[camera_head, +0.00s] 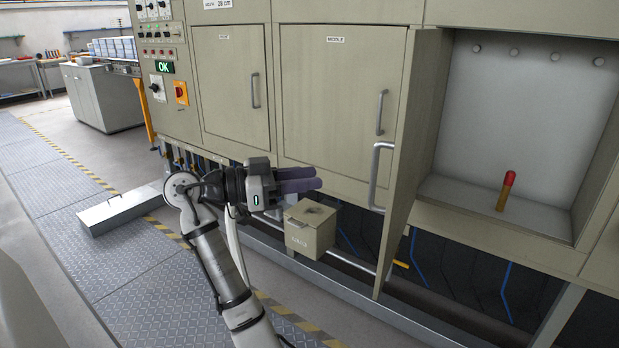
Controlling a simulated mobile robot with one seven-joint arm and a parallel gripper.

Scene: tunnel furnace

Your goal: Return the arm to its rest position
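My gripper (301,180) is near the middle of the view at the end of my arm, in front of the furnace's closed middle door. Its two dark purple fingers point to the right and look close together. I cannot tell whether a gap lies between them. Nothing shows held in them. My arm reaches up from the bottom of the view and bends at the wrist. The gripper appears above and beside a small beige box (310,232) with a dark opening on top.
The furnace's right door (404,165) stands open, jutting outward with its handle (376,176) near my gripper. In the open compartment (461,190), a red-topped stick (505,190) stands. A control panel (160,60) is at left. Floor plates (60,180) at left are mostly clear, apart from a low metal box (118,211).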

